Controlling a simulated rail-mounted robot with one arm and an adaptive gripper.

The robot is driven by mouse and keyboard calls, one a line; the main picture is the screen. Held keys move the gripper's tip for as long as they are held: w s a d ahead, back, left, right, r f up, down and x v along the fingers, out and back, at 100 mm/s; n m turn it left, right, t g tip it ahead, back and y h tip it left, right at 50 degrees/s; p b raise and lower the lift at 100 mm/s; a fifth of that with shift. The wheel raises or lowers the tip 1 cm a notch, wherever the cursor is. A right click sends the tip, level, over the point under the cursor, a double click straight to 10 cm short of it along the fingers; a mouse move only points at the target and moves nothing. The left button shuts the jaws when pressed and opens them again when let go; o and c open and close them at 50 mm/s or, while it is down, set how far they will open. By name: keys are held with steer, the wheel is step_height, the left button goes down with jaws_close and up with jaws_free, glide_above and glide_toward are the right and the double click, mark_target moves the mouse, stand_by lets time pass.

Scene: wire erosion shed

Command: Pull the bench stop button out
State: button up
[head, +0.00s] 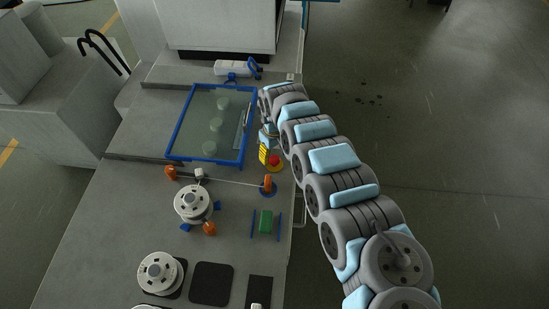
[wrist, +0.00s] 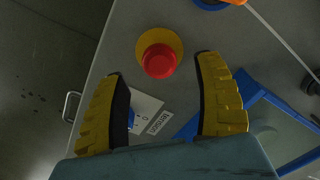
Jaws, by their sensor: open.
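The bench stop button (head: 275,160) is a red mushroom head on a yellow round base, near the bench's right edge in the head view. In the wrist view the red button (wrist: 159,61) stands just beyond the fingertips, roughly between their lines. My gripper (wrist: 160,68) has two yellow ribbed fingers spread wide, with nothing between them but the bench and a label. In the head view my gripper (head: 264,155) is beside the button on its left, partly hidden by my arm. The fingers do not appear to touch the button.
A blue-framed glass tank (head: 180,125) lies left of the button. A thin wire runs between orange guides (head: 267,184) close by. A white spool (head: 193,204) and a green block (head: 265,222) are nearer. A labelled card (wrist: 147,113) lies under the fingers. A handle (wrist: 71,107) is at the bench edge.

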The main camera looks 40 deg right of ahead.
mark_target(275, 159)
steer(key=shift+f, duration=1.7)
steer(key=shift+c, duration=0.3)
